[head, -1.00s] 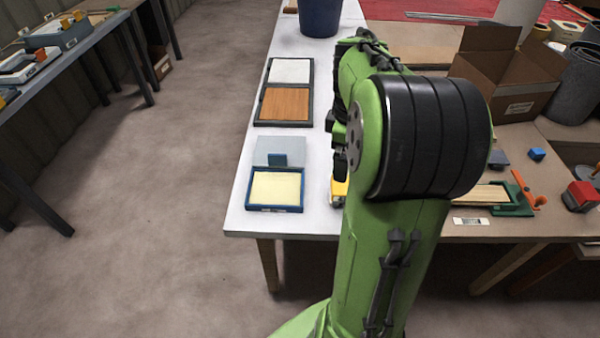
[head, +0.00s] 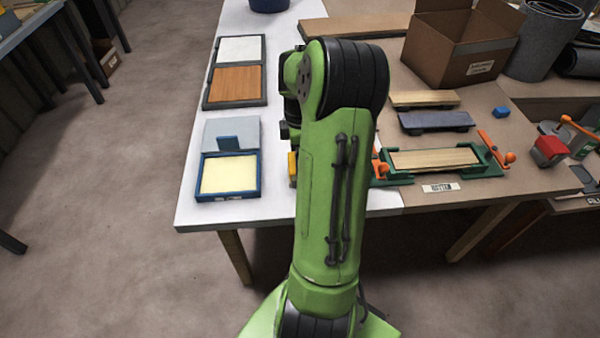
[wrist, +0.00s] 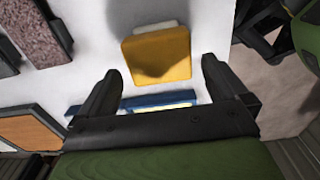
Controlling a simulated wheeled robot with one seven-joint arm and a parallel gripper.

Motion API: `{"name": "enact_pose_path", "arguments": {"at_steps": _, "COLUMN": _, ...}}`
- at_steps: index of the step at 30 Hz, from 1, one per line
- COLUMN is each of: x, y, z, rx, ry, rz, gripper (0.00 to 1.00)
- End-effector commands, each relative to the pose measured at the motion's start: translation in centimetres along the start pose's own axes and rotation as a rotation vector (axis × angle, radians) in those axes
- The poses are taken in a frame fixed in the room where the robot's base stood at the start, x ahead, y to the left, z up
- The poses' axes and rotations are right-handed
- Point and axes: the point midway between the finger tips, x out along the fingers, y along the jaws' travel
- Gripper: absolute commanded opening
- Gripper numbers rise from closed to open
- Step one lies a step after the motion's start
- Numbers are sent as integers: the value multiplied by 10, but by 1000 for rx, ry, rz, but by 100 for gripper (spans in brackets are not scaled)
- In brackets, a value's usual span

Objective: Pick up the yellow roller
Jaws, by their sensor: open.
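The yellow roller (wrist: 158,55) shows in the wrist view as a boxy yellow body with a pale part at its far edge, on the white table top. A shadow falls across it. My gripper (wrist: 161,86) is open, with one dark finger on each side of the picture and the yellow body just beyond the fingertips, not between them. In the head view only a sliver of the yellow roller (head: 292,168) shows at the left edge of my arm, right of the blue tray. My arm hides the rest of it and the fingertips there.
The blue tray (head: 200,193) with a pale yellow pad lies left of the roller. A dark frame with wood and white panels (head: 207,104) lies behind it. Right of my arm are a green clamp fixture (head: 400,178), a slate-coloured board (head: 436,120) and a cardboard box (head: 455,53).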

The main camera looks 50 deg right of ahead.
Motion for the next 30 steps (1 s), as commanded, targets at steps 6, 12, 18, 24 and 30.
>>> {"name": "enact_pose_path", "arguments": {"at_steps": 6, "x": 39, "y": 1, "z": 2, "rx": 0, "ry": 1, "rz": -3, "gripper": 100}}
{"name": "enact_pose_path", "arguments": {"at_steps": 12, "x": 38, "y": 1, "z": 2, "rx": 0, "ry": 0, "rz": -1, "gripper": 100}}
{"name": "enact_pose_path", "arguments": {"at_steps": 18, "x": 38, "y": 1, "z": 2, "rx": 0, "ry": 0, "rz": -1, "gripper": 72}}
{"name": "enact_pose_path", "arguments": {"at_steps": 24, "x": 38, "y": 1, "z": 1, "rx": 0, "ry": 0, "rz": -1, "gripper": 42}}
{"name": "enact_pose_path", "arguments": {"at_steps": 30, "x": 38, "y": 1, "z": 1, "rx": 0, "ry": 0, "rz": 0, "gripper": 35}}
